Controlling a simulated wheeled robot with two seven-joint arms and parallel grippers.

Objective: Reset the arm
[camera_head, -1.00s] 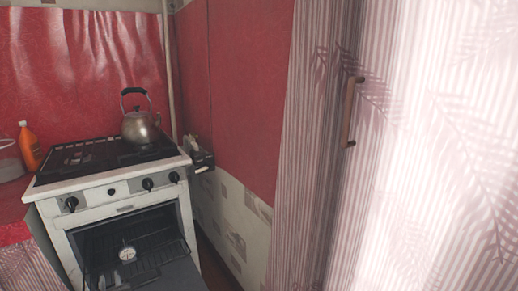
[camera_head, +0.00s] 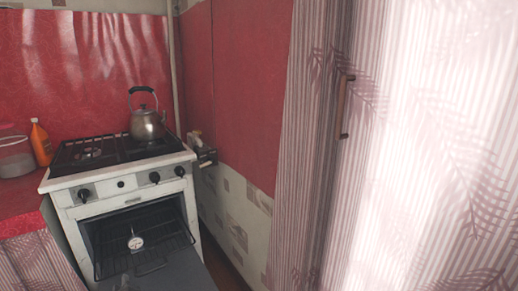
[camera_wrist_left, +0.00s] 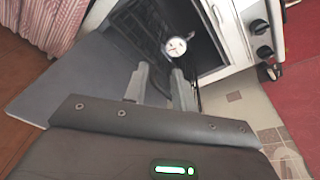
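In the left wrist view my left gripper (camera_wrist_left: 160,72) shows two grey fingers with a gap between them and nothing held. It is open over the lowered oven door (camera_wrist_left: 85,85), pointing toward the open oven. A round white dial thermometer (camera_wrist_left: 175,47) is beyond the fingertips. The head view shows the white stove (camera_head: 130,185) with its oven door (camera_head: 180,278) lowered and the dial (camera_head: 136,243) at the rack (camera_head: 160,252). My right gripper is in neither view.
A metal kettle (camera_head: 147,124) stands on the stove top. An orange bottle (camera_head: 41,143) and a clear pot (camera_head: 14,157) are on the red counter (camera_head: 18,196) at left. A striped cabinet door (camera_head: 430,150) with a handle (camera_head: 343,105) fills the right side.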

